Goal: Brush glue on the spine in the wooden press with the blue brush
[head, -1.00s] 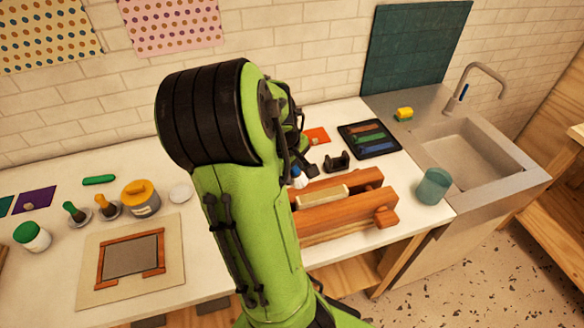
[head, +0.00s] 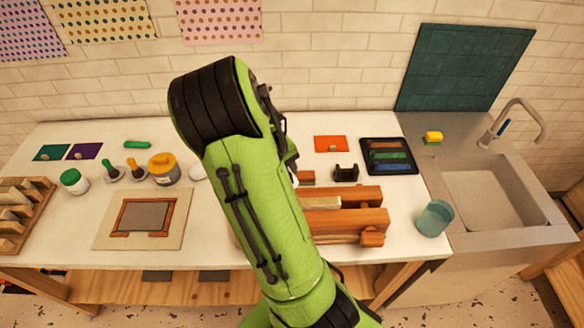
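The wooden press (head: 350,222) lies on the counter right of my arm, with a cream block (head: 322,203) between its reddish-brown bars. The block's upper face shows and my arm covers the press's left end. I cannot make out the blue brush.
A black tray (head: 367,163) holds brown, green and blue rolls. A black stand (head: 346,173) is behind the press, and a teal cup (head: 435,218) is at its right. A framed board (head: 100,231) lies at the left. The sink (head: 485,190) is at the right.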

